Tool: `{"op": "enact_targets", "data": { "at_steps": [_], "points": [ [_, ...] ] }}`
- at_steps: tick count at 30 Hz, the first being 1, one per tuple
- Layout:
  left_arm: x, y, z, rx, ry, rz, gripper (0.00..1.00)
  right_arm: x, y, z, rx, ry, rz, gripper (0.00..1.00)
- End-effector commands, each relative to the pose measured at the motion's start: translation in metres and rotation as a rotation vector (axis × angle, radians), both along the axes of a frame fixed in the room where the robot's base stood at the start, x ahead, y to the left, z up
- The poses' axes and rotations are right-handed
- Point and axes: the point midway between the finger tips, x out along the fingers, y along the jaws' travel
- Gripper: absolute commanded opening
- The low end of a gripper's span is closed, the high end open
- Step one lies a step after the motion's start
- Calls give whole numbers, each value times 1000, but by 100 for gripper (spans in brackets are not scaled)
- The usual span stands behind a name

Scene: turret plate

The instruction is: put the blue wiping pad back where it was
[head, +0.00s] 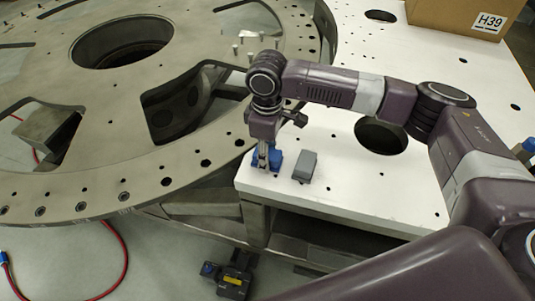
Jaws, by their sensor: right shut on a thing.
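The blue wiping pad (276,161) is at the front left corner of the white table, partly hidden by my right gripper (264,160). My right gripper points down from above and is shut on the pad. The pad is at or very near the tabletop; I cannot tell whether it touches it. My left gripper is not in view.
A grey block (305,167) stands just right of the pad on the white table (365,190). The large round metal plate (110,170) lies close on the left. The table has a big round hole (381,136). A cardboard box (455,14) marked H39 stands at the back right.

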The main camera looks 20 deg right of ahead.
Motion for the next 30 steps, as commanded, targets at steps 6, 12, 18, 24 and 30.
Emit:
{"op": "enact_targets", "data": {
  "at_steps": [6,12,18,24,30],
  "points": [
    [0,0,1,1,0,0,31,0,0,-2,0,0,0,52],
    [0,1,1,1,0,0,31,0,0,-2,0,0,0,55],
    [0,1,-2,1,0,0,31,0,0,4,0,-1,0,55],
    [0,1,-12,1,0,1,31,2,1,38,2,-5,-1,55],
    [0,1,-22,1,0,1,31,2,1,82,3,-4,0,55]
  ]
}}
